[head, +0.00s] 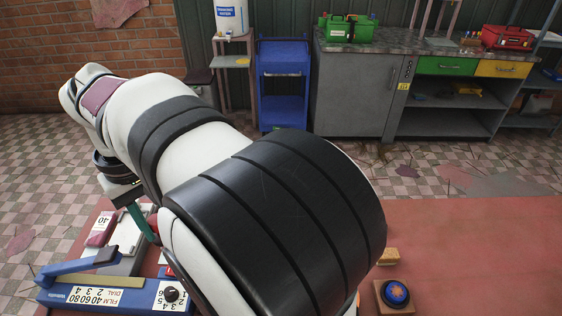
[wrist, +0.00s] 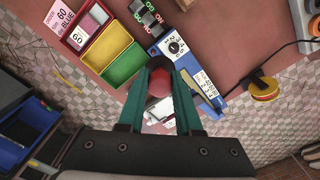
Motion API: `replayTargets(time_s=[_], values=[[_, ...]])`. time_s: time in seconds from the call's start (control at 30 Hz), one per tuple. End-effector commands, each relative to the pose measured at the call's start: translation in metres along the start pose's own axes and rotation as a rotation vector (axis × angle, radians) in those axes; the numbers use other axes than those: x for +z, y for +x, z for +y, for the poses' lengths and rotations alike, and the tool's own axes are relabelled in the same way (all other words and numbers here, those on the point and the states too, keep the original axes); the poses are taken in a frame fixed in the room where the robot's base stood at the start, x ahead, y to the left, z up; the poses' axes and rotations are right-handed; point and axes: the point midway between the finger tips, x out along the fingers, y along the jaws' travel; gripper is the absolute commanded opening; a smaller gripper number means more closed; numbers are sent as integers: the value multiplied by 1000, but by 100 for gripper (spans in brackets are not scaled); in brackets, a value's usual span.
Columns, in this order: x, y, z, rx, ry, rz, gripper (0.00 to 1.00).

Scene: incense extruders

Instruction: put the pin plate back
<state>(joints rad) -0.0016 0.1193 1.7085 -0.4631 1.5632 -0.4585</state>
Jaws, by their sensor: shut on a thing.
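My gripper (wrist: 160,78) has two teal fingers in the wrist view, closed around a red, roughly hexagonal piece (wrist: 159,83). I cannot tell whether this piece is the pin plate or part of it. In the head view, one teal finger of my gripper (head: 139,220) shows at the left, above the table; my arm hides much of it. A bit of red (head: 152,226) shows beside that finger. No other thing can be clearly made out as the pin plate.
A blue device (head: 60,292) with a dial (head: 171,294) lies at the table's front left. The dial also shows in the wrist view (wrist: 174,47). A tray with red, yellow (wrist: 105,45) and green sections lies nearby. My arm covers the table's middle; the right side is mostly clear.

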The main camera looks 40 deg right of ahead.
Motion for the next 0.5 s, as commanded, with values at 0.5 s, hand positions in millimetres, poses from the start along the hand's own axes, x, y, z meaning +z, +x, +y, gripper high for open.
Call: replayTargets(time_s=[0.5], values=[[41, 48, 159, 4, 338, -9, 0]])
